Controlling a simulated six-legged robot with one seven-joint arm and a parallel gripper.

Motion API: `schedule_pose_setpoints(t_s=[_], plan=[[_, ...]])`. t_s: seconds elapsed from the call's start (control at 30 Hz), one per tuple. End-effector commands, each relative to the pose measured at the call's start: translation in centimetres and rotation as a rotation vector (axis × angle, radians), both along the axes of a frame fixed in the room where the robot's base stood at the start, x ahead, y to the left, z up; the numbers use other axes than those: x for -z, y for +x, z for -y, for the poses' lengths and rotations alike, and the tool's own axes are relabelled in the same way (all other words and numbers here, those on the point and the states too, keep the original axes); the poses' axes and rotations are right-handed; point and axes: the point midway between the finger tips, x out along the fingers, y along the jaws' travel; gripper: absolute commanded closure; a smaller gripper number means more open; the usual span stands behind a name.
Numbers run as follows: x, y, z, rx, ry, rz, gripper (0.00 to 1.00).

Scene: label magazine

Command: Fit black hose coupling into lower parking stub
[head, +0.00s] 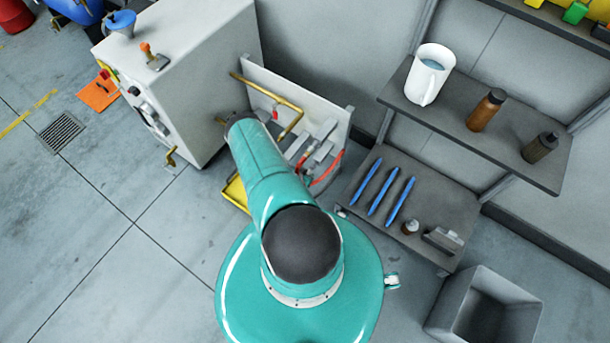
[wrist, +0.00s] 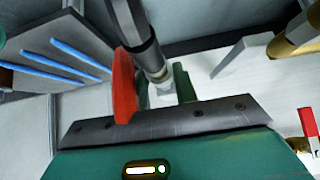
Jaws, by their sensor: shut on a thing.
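In the wrist view, the hose coupling (wrist: 150,55) is a dark cylinder with a lighter grey section, slanting down from the top edge. My gripper (wrist: 158,82) is shut on it, with a green part to its right and a flat red piece to its left. The pale panel (wrist: 225,85) lies behind. I cannot tell which fitting is the lower parking stub, or whether the coupling touches one.
A brass pipe (head: 285,98) and the white machine cabinet (head: 195,65) stand close to my arm. At right are an upper shelf (head: 440,115) with a white jug (head: 428,75) and bottles, a lower shelf (head: 445,205) with blue pens (head: 383,190), and a grey bin (head: 455,310).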

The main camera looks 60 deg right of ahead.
Motion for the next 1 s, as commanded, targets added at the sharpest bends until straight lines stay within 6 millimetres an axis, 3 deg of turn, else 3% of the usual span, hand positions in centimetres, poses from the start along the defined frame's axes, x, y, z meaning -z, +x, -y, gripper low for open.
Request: schedule_pose_setpoints(t_s=[0.73, 0.77, 0.8, 0.87, 1.0], plan=[[0.0, -0.3, 1.7, 0.0, -0.001, 0.0, 1.0], [0.0, -0.3, 1.7, 0.0, -0.001, 0.0, 0.65], [0.0, -0.3, 1.7, 0.0, -0.001, 0.0, 0.57], [0.0, -0.3, 1.7, 0.0, -0.001, 0.0, 0.46], [0.0, -0.3, 1.6, 0.0, -0.001, 0.0, 0.46]])
